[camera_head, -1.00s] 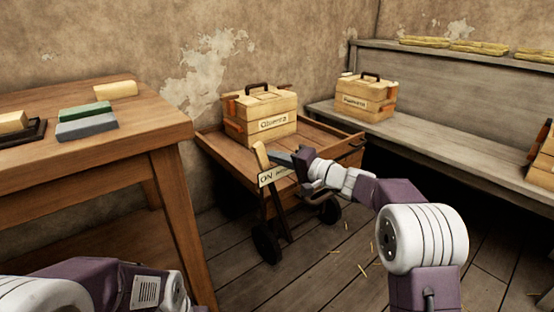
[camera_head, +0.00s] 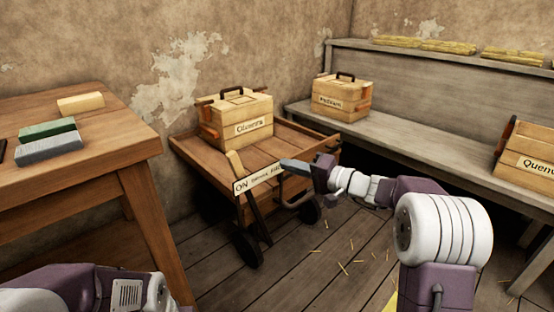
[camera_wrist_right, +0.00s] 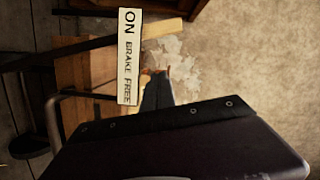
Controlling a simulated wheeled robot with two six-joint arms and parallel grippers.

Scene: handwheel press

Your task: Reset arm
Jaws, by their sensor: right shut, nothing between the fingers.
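My right gripper (camera_head: 288,165) is shut and empty. It hangs beside the wooden cart (camera_head: 190,152), just right of the cart's lever (camera_head: 235,163), with a visible gap between them. The lever has a pale wooden handle and leans slightly. A white sign (camera_head: 258,178) reading "ON" and "BRAKE FREE" sits by the lever; it is clear in the right wrist view (camera_wrist_right: 129,55). There the dark gripper fingers (camera_wrist_right: 157,92) are together. My left arm shows at the bottom left, but its gripper is out of the frame.
A wooden box (camera_head: 240,115) stands on the cart. Another box (camera_head: 342,97) and a third (camera_head: 530,157) are on the grey bench (camera_head: 420,125). A table (camera_head: 85,165) at left holds green and grey blocks. The straw-strewn floor (camera_head: 345,250) is open.

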